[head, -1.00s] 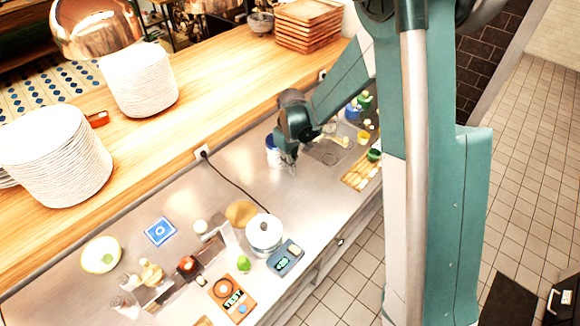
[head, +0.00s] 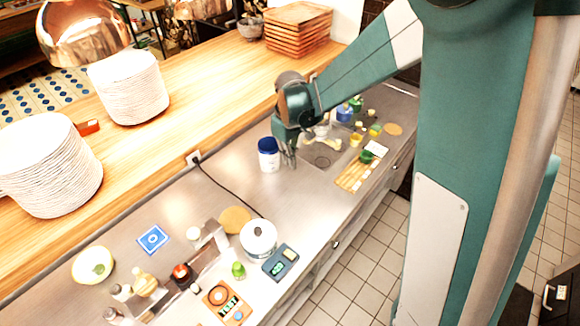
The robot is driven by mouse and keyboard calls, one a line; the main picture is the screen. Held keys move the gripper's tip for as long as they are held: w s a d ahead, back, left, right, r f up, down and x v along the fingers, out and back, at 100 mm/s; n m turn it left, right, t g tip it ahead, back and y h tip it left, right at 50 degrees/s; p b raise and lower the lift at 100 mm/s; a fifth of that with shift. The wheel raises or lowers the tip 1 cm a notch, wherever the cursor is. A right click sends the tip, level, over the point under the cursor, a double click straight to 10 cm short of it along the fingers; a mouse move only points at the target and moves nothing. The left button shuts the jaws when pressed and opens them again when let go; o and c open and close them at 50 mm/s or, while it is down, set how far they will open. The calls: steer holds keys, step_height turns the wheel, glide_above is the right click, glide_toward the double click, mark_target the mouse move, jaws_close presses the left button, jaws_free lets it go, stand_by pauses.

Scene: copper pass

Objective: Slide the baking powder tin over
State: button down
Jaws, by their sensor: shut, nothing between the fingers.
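A white tin with a dark blue lid (head: 268,155), which I take to be the baking powder tin, stands upright on the steel counter near the wooden ledge. No label is readable at this size. My gripper (head: 290,162) points down just to the right of the tin, with its fingers low over the counter. The fingers are shut and hold nothing. A narrow gap seems to show between fingers and tin, but I cannot tell whether they touch.
A black cord (head: 228,188) runs along the counter left of the tin. A sink area (head: 322,155), a wooden board (head: 355,174) and small coloured containers lie to the right. A white pot (head: 258,238) and a scale (head: 280,262) stand nearer. Counter in front of the tin is clear.

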steer(key=shift+r, duration=0.8)
steer(key=s+d+r+m+t+b, duration=0.35)
steer(key=s+d+r, duration=0.55)
steer(key=s+r, duration=0.35)
steer(key=s+d+m+t+b, duration=0.2)
steer(key=s+d, duration=0.4)
steer(key=s, duration=0.9)
steer(key=shift+d+f+m+t, duration=0.2)
steer(key=shift+m+t, duration=0.65)
steer(key=shift+m, duration=0.4)
